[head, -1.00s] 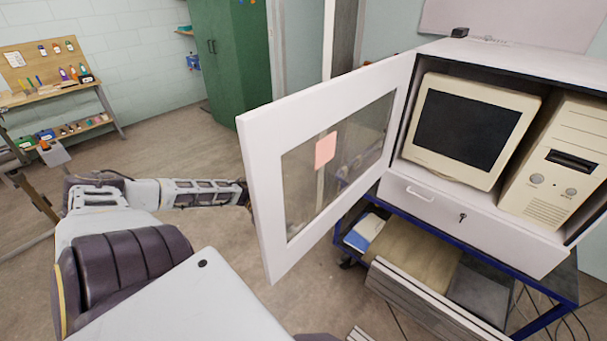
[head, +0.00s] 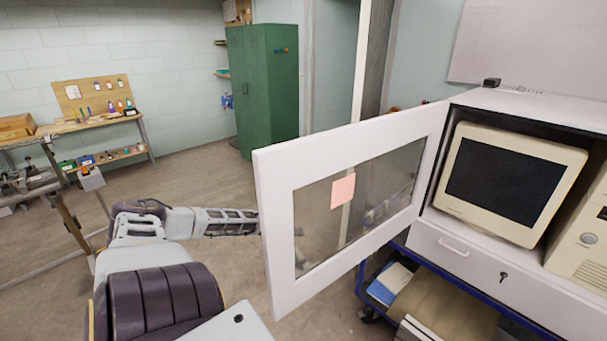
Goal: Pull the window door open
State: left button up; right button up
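The window door (head: 272,215) is a white frame with a clear pane and a pink note (head: 343,190) on the glass. It stands swung wide open from the white cabinet (head: 470,252), hinged at the cabinet's left edge. My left arm comes in from the left and reaches to the door's free edge. My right gripper is not in view.
The cabinet holds a beige monitor (head: 508,183) and a computer tower (head: 585,240). A blue cart (head: 398,250) stands beneath it. A green locker (head: 262,90) and a workbench (head: 100,122) stand at the back.

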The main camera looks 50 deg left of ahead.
pick_arm(q)
jog(key=shift+o, duration=0.3)
jog(key=v, duration=1.2)
dwell(0.5)
dwell(0.6)
jog(key=shift+w, duration=0.1)
